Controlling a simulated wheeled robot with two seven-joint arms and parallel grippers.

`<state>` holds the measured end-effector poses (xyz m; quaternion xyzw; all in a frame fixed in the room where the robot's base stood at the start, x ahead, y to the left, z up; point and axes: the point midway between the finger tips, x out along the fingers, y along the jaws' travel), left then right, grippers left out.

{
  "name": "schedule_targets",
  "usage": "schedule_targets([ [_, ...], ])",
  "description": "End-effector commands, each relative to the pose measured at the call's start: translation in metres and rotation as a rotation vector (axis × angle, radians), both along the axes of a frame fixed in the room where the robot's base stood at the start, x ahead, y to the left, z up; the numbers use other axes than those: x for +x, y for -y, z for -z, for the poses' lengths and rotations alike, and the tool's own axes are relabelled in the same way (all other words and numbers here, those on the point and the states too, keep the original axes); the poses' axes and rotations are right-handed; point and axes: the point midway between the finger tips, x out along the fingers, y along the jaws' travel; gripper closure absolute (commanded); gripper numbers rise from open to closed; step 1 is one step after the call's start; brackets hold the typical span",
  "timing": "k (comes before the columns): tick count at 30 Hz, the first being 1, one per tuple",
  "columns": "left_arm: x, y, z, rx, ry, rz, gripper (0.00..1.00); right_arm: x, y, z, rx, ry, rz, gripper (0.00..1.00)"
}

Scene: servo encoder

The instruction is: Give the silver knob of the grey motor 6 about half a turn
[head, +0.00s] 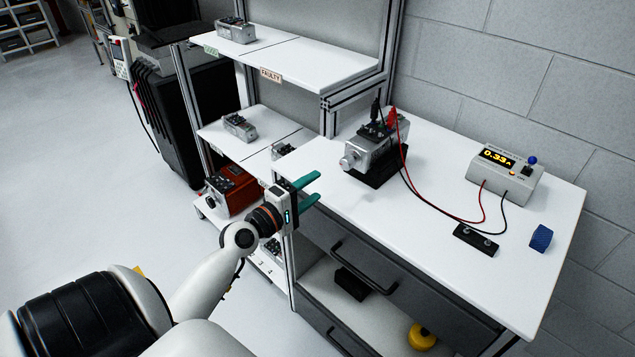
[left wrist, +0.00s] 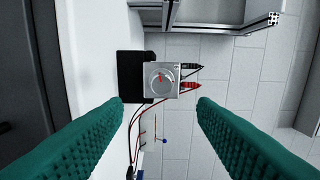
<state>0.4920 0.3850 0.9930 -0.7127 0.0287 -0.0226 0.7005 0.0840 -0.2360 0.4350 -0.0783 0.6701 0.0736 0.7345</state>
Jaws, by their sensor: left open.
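The grey motor (head: 370,145) sits on a black base on the white bench. Its silver knob (head: 351,160) faces left, towards my left gripper. In the left wrist view the knob (left wrist: 159,78) is face-on, round, with a red mark near its top, on the square grey motor face (left wrist: 174,91). My left gripper (head: 314,188), with teal fingers, is open and empty, short of the knob and apart from it. In the left wrist view the knob lies beyond and between the two fingertips. The right gripper is not in view. I cannot read a number on the motor.
Black and red clips with cables run from the motor to a meter (head: 505,173) reading 0.33 A. A black terminal block (head: 475,240) and a blue block (head: 541,238) lie on the bench (head: 440,285). Shelves (head: 290,60) with other motors stand at left, one labelled FAULTY.

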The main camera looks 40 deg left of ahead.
Motion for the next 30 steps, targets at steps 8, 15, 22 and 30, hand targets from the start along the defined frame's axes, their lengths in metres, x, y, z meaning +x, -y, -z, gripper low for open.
schedule_targets([
  [8, 0.001, -0.015, 0.01, 0.9, -0.013, -0.026, 0.48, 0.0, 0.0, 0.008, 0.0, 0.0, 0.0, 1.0],
  [15, 0.002, -0.014, 0.003, 1.893, 0.075, -0.004, 0.48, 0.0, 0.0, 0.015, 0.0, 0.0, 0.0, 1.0],
  [22, 0.0, -0.003, -0.001, 2.396, 0.176, 0.013, 0.48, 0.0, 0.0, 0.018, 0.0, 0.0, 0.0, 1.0],
  [30, 0.017, 0.0, -0.003, 2.462, 0.193, 0.01, 0.48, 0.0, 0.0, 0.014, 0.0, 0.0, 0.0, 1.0],
])
